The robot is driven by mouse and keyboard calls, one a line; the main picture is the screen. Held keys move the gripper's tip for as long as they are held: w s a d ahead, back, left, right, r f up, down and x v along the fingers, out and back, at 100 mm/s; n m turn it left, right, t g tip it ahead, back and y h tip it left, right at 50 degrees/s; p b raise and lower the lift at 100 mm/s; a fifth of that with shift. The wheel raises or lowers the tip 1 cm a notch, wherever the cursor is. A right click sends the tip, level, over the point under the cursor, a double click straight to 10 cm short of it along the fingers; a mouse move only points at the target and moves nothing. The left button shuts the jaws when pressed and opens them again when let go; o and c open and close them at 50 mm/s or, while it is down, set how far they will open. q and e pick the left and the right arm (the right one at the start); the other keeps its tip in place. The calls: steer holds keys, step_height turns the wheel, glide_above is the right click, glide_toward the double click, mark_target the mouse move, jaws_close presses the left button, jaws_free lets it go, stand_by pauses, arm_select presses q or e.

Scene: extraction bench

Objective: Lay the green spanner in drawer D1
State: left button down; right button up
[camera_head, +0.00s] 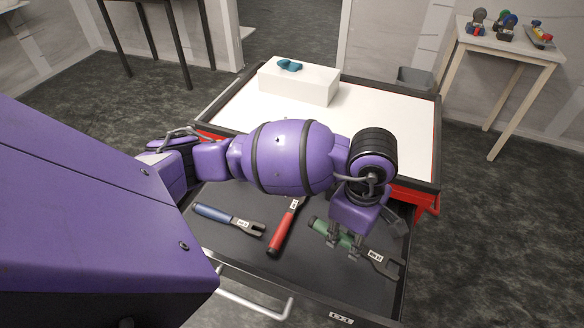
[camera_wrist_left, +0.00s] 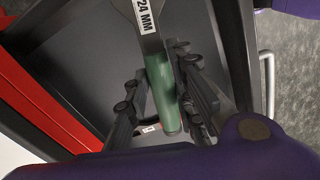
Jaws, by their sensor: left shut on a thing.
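The green spanner (camera_head: 319,226) lies low in or just over the open drawer (camera_head: 232,258), its grey open-jaw head pointing right. My left gripper (camera_head: 343,248) is over its handle and shut on it. In the left wrist view the green handle (camera_wrist_left: 162,92) sits between the fingers (camera_wrist_left: 163,98), with a "24 MM" label on the grey shank. Whether the spanner touches the drawer floor I cannot tell. My right gripper is not in view.
A blue spanner (camera_head: 212,213) and a red-handled spanner (camera_head: 281,237) lie in the same drawer, left of the green one. The white bench top (camera_head: 395,125) carries a white box (camera_head: 299,84) with a teal object (camera_head: 289,65). A side table (camera_head: 505,47) stands back right.

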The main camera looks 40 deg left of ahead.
mark_target(343, 263)
arm_select(q)
steer(key=n, duration=0.2)
steer(key=shift+w+d+r+n, duration=0.15)
steer(key=shift+w+d+n, duration=0.05)
steer(key=shift+w+n, duration=0.1)
step_height(343, 263, down, 10)
steer(key=shift+r, duration=0.1)
stand_by(0.4)
steer(key=c, duration=1.5)
jaws_free()
steer(key=shift+f, duration=0.2)
step_height(343, 263, up, 12)
steer(key=shift+r, duration=0.2)
